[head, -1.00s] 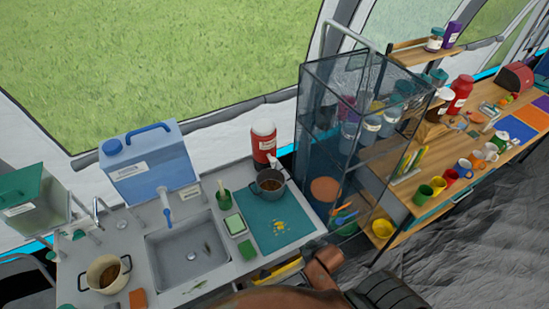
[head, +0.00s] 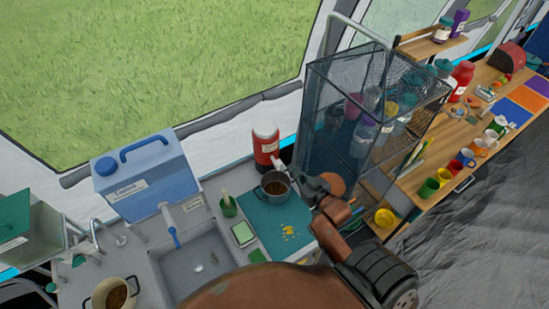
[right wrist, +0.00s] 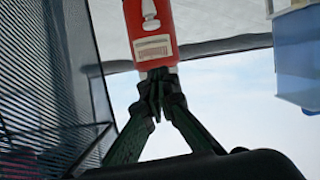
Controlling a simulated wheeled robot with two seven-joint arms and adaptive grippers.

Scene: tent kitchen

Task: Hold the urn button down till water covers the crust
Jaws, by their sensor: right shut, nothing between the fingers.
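The red urn (head: 265,142) with a white lid stands at the back of the counter. A dark pot (head: 275,188) with brown contents stands in front of it, below a small pale spout. In the right wrist view the urn (right wrist: 152,28) shows a white fitting (right wrist: 150,14) above a label. My right gripper (head: 308,183) is just right of the pot. In its wrist view the right gripper (right wrist: 158,88) is shut and empty, its tips overlapping the urn's lower part; I cannot tell whether they touch it. Water in the pot cannot be made out. My left gripper is out of view.
The pot stands by a teal mat (head: 275,222) with yellow bits. A mesh-sided rack (head: 335,100) rises close to the right of my gripper. A blue water container (head: 150,178) and a sink (head: 200,265) are at left.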

